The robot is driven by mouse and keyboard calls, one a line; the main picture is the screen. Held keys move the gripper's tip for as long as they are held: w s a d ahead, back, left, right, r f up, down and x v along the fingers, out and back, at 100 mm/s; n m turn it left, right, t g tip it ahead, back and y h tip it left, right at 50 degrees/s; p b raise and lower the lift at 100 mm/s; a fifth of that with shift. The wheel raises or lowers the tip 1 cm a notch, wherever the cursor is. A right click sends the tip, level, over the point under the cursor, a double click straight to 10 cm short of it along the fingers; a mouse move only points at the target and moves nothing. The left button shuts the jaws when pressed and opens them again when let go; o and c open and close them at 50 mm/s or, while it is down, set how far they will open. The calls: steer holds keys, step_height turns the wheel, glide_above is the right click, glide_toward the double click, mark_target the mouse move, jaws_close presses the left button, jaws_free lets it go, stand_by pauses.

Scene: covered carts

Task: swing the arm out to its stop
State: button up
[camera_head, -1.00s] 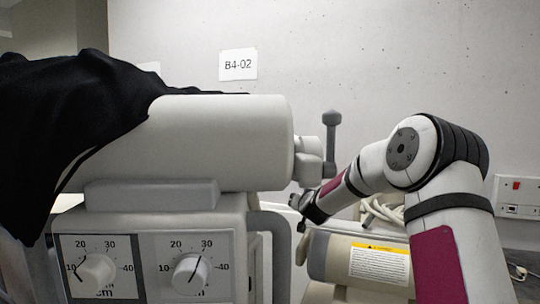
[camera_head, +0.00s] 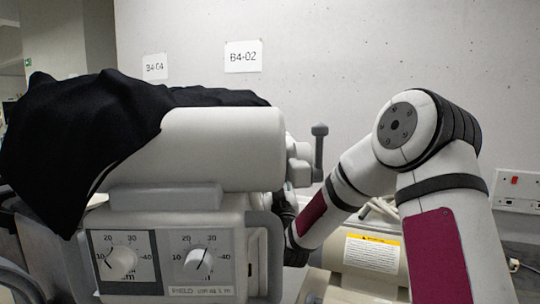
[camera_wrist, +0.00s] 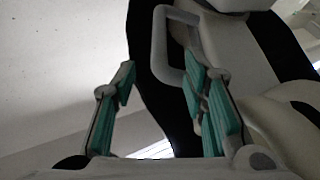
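A white cylindrical head (camera_head: 225,148) sits above a white control box (camera_head: 215,218) with two dials, in the head view. A grey loop handle (camera_head: 264,225) is on the box's right side. In the wrist view a grey loop handle (camera_wrist: 156,45) lies ahead of my gripper (camera_wrist: 160,68), its lower end close to the right finger. The green-padded fingers stand apart, with nothing clearly gripped. I cannot tell whether a finger touches the handle. In the head view my gripper is mostly hidden behind the box's right edge.
A black cover (camera_head: 90,140) drapes over the left of the unit. A grey knobbed lever (camera_head: 319,150) stands right of the head. A beige body with a yellow-topped label (camera_head: 372,252) is low behind my arm. A wall socket panel (camera_head: 517,190) is at right.

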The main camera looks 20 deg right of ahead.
steer(key=x, duration=1.2)
steer(key=shift+w, duration=0.1)
jaws_close()
